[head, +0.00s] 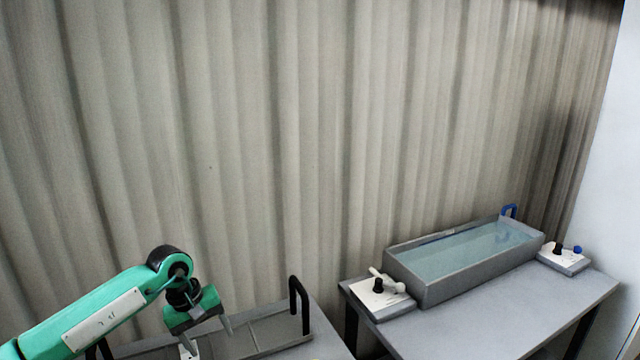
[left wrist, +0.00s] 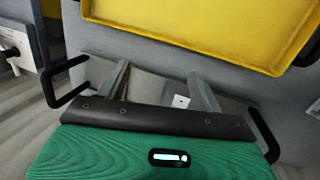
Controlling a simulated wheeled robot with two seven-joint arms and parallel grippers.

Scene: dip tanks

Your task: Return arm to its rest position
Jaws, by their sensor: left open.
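My left arm comes in from the lower left in the head view, green with a black wrist. Its gripper (head: 208,337) is open, pointing down over a grey tray (head: 272,331) with black upright handles (head: 300,308). In the left wrist view the two fingers of the gripper (left wrist: 160,73) stand apart with no object held between them. The grey tray lies below them, a small white tag (left wrist: 181,101) showing on it. Whether the fingers touch the tray cannot be told. My right gripper is not in view.
A grey tank of clear liquid (head: 420,290) stands on the right table (head: 480,325), between two white control boxes (head: 380,296) (head: 566,258). A yellow tray (left wrist: 215,35) lies beyond the fingers in the wrist view. A pleated curtain (head: 300,130) closes off the back.

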